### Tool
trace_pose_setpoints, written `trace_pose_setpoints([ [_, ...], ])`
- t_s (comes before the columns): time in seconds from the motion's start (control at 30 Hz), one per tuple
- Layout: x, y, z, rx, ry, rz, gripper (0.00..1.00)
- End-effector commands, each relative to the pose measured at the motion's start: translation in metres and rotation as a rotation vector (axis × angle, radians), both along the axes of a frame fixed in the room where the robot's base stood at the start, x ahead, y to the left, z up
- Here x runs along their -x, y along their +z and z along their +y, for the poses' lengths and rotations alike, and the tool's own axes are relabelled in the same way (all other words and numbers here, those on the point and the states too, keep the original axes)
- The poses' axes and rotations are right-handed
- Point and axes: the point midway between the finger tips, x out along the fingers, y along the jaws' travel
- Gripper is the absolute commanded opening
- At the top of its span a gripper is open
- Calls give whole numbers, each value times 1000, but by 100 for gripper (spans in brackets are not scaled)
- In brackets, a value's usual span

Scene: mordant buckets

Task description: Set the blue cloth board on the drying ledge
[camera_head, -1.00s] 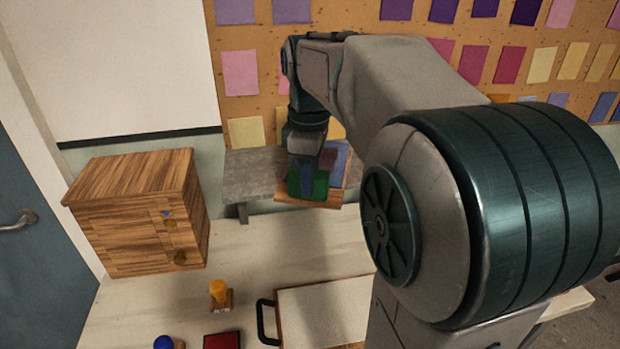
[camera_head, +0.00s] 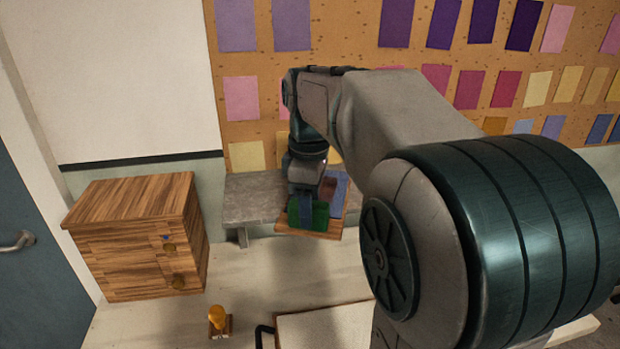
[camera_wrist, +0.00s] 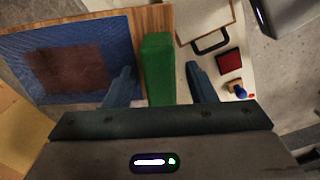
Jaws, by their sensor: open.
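The blue cloth board (camera_head: 338,212) is a wooden board with blue cloth, a dark reddish square and a green block-shaped grip (camera_head: 320,216). It lies on the grey drying ledge (camera_head: 250,200), its front part jutting past the ledge's front edge. In the wrist view, the board (camera_wrist: 93,30) fills the upper left, and the green grip (camera_wrist: 157,62) stands between my fingers. My gripper (camera_wrist: 160,72) is open, with a visible gap on each side of the grip. In the head view, my gripper (camera_head: 307,205) is over the board's front and hides part of it.
A wooden drawer cabinet (camera_head: 140,235) stands left of the ledge. A red pad (camera_wrist: 229,62) shows in the wrist view. A pinboard of swatches (camera_head: 345,45) is behind.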

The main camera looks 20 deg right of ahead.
Motion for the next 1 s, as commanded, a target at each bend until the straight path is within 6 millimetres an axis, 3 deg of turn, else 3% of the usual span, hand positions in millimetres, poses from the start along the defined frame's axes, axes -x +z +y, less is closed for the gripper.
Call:
trace_pose_setpoints([
  [0.3,-1,65,0,1,0,-5,51],
  [0.5,-1,98,0,1,0,-3,51],
  [0.7,0,112,0,1,0,-1,51],
  [1.0,0,114,0,1,0,-1,51],
])
